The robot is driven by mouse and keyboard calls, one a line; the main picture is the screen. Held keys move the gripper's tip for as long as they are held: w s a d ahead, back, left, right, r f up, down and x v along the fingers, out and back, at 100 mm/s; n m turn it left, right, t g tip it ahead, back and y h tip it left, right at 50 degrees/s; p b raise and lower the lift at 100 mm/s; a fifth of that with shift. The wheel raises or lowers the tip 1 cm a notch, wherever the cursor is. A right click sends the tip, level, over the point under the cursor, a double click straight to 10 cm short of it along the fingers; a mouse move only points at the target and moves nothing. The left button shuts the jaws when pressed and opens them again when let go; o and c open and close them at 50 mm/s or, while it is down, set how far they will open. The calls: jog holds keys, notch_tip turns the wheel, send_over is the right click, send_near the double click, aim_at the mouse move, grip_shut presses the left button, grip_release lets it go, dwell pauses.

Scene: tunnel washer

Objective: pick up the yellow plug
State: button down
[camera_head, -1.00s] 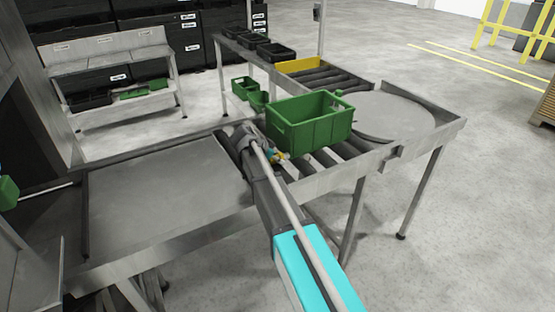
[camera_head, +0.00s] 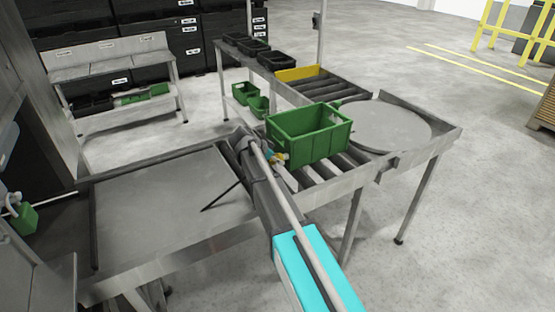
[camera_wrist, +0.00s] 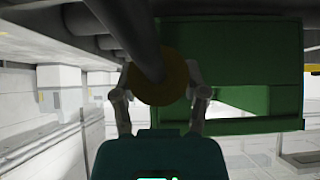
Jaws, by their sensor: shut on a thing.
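In the wrist view, my gripper (camera_wrist: 160,72) has one finger on each side of a round, dull yellow plug (camera_wrist: 168,93), and is shut on it. A dark cylinder crosses in front of the plug and hides its middle. In the head view, my arm reaches over the conveyor frame to the left of the green crate (camera_head: 305,148). Small yellow and teal patches show beside the arm near the crate; I cannot tell which of them is the plug. The fingers are not clear there.
The green crate stands on the rollers (camera_head: 318,172), close to the right of my arm. A flat grey plate (camera_head: 150,215) lies left, with a thin dark bar (camera_head: 222,197) over it. A round turntable (camera_head: 385,125) is at the right. Black trays (camera_head: 255,48) stand behind.

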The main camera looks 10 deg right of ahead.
jog(key=shift+r+p, duration=0.4)
jog(key=shift+r, duration=0.35)
jog(key=s+a, duration=0.6)
jog(key=s, duration=0.1)
jog(key=s+a, duration=0.7)
jog(key=shift+s+a+f, duration=0.1)
jog(key=shift+a+f, duration=0.1)
jog(key=shift+a, duration=0.1)
jog(key=s+d+n+t+y, duration=0.1)
jog(key=s+d+n, duration=0.3)
jog(key=d, duration=0.8)
jog(key=s+t, duration=0.1)
jog(key=s, duration=0.1)
jog(key=shift+s+d+t+y, duration=0.25)
jog(key=shift+s+t+y, duration=0.05)
jog(key=shift+s, duration=0.2)
